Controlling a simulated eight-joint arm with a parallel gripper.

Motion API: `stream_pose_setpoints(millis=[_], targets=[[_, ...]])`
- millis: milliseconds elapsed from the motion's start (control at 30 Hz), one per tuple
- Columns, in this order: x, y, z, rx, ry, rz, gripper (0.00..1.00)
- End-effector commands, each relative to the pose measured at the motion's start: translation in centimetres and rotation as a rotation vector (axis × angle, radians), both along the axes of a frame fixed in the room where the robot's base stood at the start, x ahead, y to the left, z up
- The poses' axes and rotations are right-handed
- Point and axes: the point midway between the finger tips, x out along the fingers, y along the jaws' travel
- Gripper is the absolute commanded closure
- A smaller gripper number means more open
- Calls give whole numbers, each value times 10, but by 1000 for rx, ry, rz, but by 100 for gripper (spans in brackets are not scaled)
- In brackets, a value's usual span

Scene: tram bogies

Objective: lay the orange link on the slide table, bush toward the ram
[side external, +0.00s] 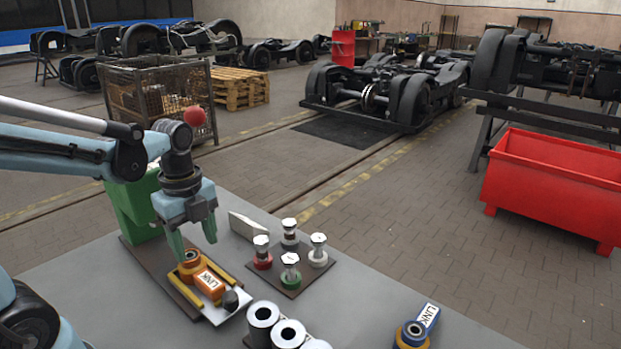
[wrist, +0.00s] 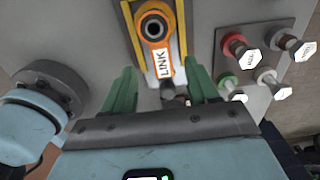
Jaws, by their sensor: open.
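The orange link (side external: 208,284) lies between two yellow rails on the slide table (side external: 222,312). Its white LINK label faces up. Its ring end with a dark bush (wrist: 153,29) points toward the green block (side external: 136,208) at the table's back left. I cannot tell for sure which part is the ram. A dark rounded piece (side external: 230,300) is at the link's other end. My gripper (side external: 195,251) is open above the link, its green fingers apart from it. In the wrist view my gripper (wrist: 161,68) has one finger on each side of the label, with nothing held.
A dark plate (side external: 290,276) with several coloured, white-topped pins stands right of the slide table. Grey-white rings (side external: 288,333) are at the front edge. A blue link (side external: 427,318) rests on a stand at front right. A pale wedge (side external: 247,226) lies behind the pins.

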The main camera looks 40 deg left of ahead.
Motion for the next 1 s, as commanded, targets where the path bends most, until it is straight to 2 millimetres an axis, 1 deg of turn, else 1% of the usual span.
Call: stream_pose_setpoints(millis=[100,300,400,567,667,767,867,1000], targets=[[-1,0,16,0,0,0,41],[0,0,37,0,0,0,41],[0,0,44,0,0,0,41],[0,-2,47,3,-13,29,41],[1,-6,46,8,-53,131,41],[3,-15,43,6,-125,307,41],[6,-24,39,-21,-213,520,41],[10,-37,36,-101,-328,819,41]])
